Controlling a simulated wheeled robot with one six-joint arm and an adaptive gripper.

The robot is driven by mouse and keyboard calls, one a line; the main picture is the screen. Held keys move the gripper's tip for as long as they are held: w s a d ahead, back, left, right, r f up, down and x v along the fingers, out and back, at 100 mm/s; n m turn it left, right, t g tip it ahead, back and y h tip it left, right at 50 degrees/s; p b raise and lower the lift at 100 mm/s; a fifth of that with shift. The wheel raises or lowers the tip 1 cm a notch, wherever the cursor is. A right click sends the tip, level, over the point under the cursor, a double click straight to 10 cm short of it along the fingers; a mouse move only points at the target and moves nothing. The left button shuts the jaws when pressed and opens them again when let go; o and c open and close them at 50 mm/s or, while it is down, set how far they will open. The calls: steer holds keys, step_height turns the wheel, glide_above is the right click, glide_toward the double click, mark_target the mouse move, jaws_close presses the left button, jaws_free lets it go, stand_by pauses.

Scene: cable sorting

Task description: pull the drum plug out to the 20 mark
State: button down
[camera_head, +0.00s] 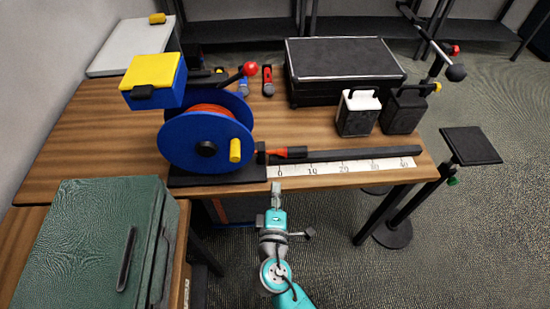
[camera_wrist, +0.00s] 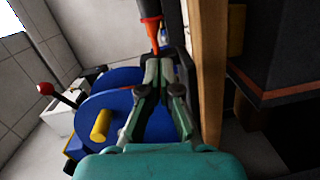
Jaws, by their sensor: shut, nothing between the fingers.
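The blue cable drum (camera_head: 190,140) holds orange cable and has a yellow crank handle. The plug, black with an orange neck (camera_head: 292,152), lies just right of the drum by the 0 of the white marked strip (camera_head: 330,168). The 20 mark (camera_head: 344,168) is farther right along the strip. My gripper (camera_head: 276,187) is shut and empty, at the table's front edge near the strip's 0 end, apart from the plug. In the wrist view, the shut fingertips (camera_wrist: 160,65) point towards the orange and black plug (camera_wrist: 152,28), with the drum (camera_wrist: 125,105) on the left.
A dark bar (camera_head: 350,155) runs behind the strip. A black case (camera_head: 343,68), a white canister (camera_head: 358,112) and a dark canister (camera_head: 404,108) stand behind it. A green case (camera_head: 90,240) is at front left. The strip right of the plug is clear.

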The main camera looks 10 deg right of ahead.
mark_target(296, 152)
steer(key=w, duration=0.7)
steer(key=w+d, duration=0.1)
steer(key=w, duration=0.2)
steer(key=shift+w+r, duration=0.2)
steer(key=shift+w, duration=0.05)
steer(key=shift+d, duration=0.1)
